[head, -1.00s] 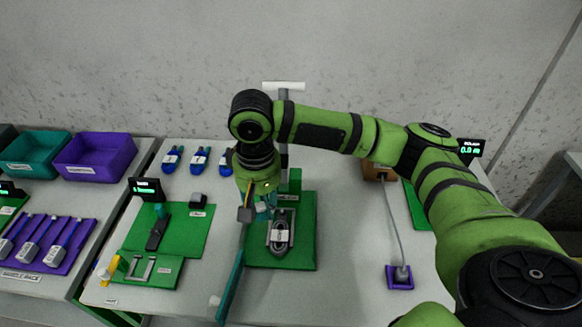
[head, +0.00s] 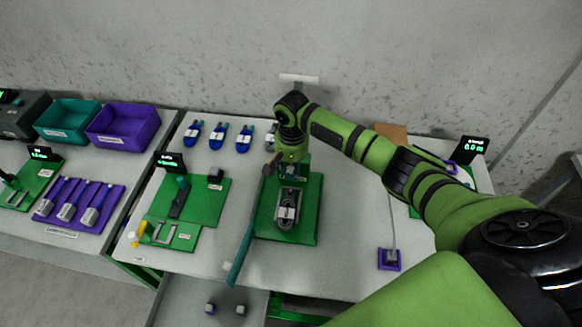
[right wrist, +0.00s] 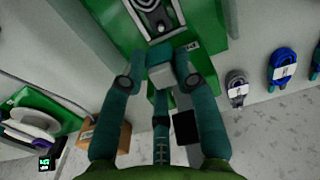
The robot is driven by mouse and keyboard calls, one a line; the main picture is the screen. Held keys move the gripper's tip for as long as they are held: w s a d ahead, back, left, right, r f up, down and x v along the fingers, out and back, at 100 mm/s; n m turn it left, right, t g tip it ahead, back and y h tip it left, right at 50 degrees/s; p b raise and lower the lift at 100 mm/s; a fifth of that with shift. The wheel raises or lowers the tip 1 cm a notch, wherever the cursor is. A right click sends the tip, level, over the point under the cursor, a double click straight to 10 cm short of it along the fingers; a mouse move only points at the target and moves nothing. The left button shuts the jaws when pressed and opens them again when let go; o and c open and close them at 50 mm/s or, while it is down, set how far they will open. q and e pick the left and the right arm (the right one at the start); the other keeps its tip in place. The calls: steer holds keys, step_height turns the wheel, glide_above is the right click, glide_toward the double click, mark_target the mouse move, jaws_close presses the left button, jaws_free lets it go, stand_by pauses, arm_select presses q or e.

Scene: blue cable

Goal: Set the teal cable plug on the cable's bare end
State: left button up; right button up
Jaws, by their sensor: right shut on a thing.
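My right gripper (head: 289,174) points down over the far part of a green board (head: 309,225), just beyond a grey holder with a dark coiled cable and a white label (head: 287,212). In the right wrist view, its two teal fingers (right wrist: 165,70) are closed on a small teal-grey block (right wrist: 165,73), which looks like the teal plug. The block is above the board, near the holder. Whether it touches the cable cannot be told. The cable's bare end cannot be made out. My left gripper is out of view.
A long teal bar (head: 244,240) slants beside the board's left edge. Blue coils (head: 217,136) lie at the back. A green fixture board (head: 208,200) is at left, and a purple block with a grey cord (head: 389,260) at right. Bins (head: 125,128) stand far left.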

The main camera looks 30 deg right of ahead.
mark_target(291, 179)
steer(key=shift+f+b, duration=1.6)
steer(key=shift+b, duration=0.05)
steer(key=shift+f, duration=0.7)
steer(key=shift+n+p, duration=0.3)
steer(key=shift+p, duration=0.05)
steer(key=shift+p, duration=0.45)
steer(key=shift+f+b, duration=0.65)
steer(key=shift+f, duration=0.85)
stand_by(0.4)
